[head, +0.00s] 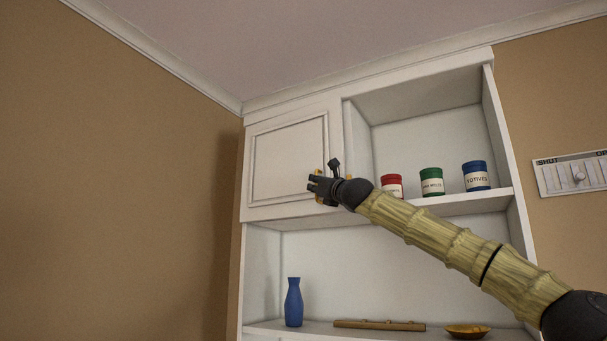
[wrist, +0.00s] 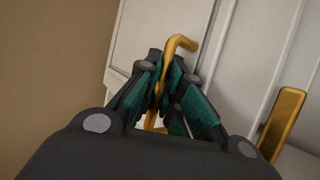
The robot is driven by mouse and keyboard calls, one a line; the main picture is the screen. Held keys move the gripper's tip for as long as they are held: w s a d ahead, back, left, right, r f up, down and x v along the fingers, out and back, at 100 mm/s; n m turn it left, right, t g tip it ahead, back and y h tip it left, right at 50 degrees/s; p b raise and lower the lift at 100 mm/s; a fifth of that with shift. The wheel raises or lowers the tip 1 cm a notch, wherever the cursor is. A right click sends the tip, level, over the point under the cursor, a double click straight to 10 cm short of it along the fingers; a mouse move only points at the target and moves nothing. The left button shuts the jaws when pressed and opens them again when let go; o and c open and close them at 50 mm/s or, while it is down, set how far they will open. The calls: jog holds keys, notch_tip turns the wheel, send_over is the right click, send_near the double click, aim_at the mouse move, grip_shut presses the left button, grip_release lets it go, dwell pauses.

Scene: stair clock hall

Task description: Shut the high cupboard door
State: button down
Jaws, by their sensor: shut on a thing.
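The high cupboard door (head: 288,160) is a white framed panel at the upper left of the white shelf unit. It looks flush or nearly flush with the unit; I cannot tell whether a small gap is left. My gripper (head: 318,186) is at the door's right edge in the head view. In the wrist view my gripper (wrist: 168,95) is shut on the door's brass handle (wrist: 180,44), whose bent end sticks out above the fingers. The fingers hide the handle's middle. A flat brass piece (wrist: 284,122) shows to the right, apart from the fingers.
Red (head: 391,186), green (head: 432,182) and blue (head: 476,176) tins stand on the open shelf right of the door. Below are a blue vase (head: 293,303), a wooden flute-like stick (head: 379,325) and a yellow dish (head: 467,331). A slider panel (head: 572,175) is on the right wall.

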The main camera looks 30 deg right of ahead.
jog(key=shift+w+d+p, duration=0.2)
jog(key=shift+w+d, duration=0.05)
jog(key=shift+d, duration=0.3)
jog(key=shift+w+d+p, duration=0.2)
jog(key=shift+d, duration=0.35)
jog(key=shift+s+r, duration=0.1)
jog(key=shift+r, duration=0.05)
jog(key=shift+d, duration=0.15)
jog(key=c, duration=2)
grip_release()
jog(key=shift+o, duration=0.8)
jog(key=v, duration=1.2)
